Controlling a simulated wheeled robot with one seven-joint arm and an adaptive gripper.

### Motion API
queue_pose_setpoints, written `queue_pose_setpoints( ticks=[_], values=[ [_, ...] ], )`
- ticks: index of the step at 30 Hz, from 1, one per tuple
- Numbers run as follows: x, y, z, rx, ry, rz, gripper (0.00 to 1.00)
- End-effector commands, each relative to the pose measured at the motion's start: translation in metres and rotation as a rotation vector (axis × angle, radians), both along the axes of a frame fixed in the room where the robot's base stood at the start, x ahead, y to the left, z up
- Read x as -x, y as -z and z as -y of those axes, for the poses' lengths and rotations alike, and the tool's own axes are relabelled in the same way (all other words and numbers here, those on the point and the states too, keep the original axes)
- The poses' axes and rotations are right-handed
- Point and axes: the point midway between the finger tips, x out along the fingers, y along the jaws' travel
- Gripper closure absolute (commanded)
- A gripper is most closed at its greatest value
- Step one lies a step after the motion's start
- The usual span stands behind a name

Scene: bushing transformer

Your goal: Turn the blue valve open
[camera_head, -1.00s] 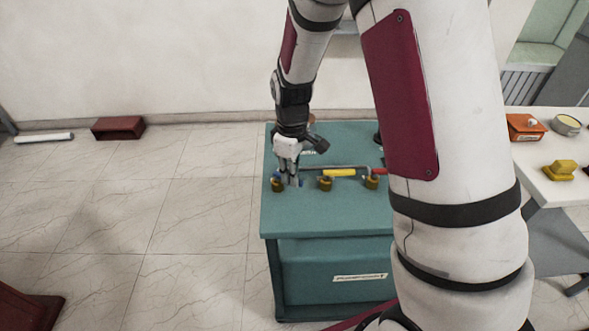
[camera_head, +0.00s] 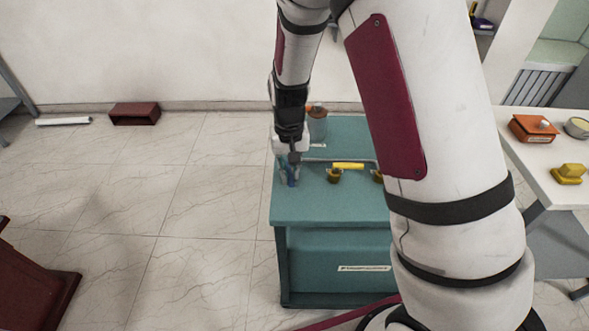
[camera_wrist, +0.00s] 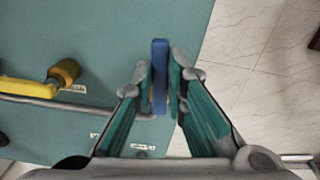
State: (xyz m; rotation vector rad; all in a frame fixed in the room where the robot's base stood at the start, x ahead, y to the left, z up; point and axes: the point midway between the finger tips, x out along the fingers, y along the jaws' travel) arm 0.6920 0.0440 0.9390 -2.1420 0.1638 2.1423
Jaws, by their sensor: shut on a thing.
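My gripper (camera_wrist: 161,92) is shut on the blue valve, with one finger on each side of the bar. In the head view my gripper (camera_head: 290,166) points down at the transformer top and hides part of the valve. The valve's base is hidden by the fingers.
A yellow-handled valve (camera_wrist: 37,87) with a brass knob (camera_wrist: 66,71) lies along the pipe (camera_wrist: 85,107). A brown bushing (camera_head: 317,122) stands behind my gripper. A white table (camera_head: 555,185) with parts is at the right.

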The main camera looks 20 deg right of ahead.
Motion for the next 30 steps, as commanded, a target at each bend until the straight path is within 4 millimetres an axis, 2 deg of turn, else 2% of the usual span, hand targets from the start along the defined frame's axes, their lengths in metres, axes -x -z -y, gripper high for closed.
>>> queue_pose_setpoints(
  ticks=[12,27,28,30],
  values=[
    [-0.0026,-0.0005,-0.0074,-0.001,0.161,0.002,1.00],
    [-0.0033,-0.0005,-0.0078,-0.001,0.180,0.003,1.00],
    [-0.0033,-0.0005,-0.0078,-0.001,0.180,0.003,0.82],
    [-0.0032,-0.0005,-0.0079,-0.001,0.179,0.003,0.67]
  ],
)
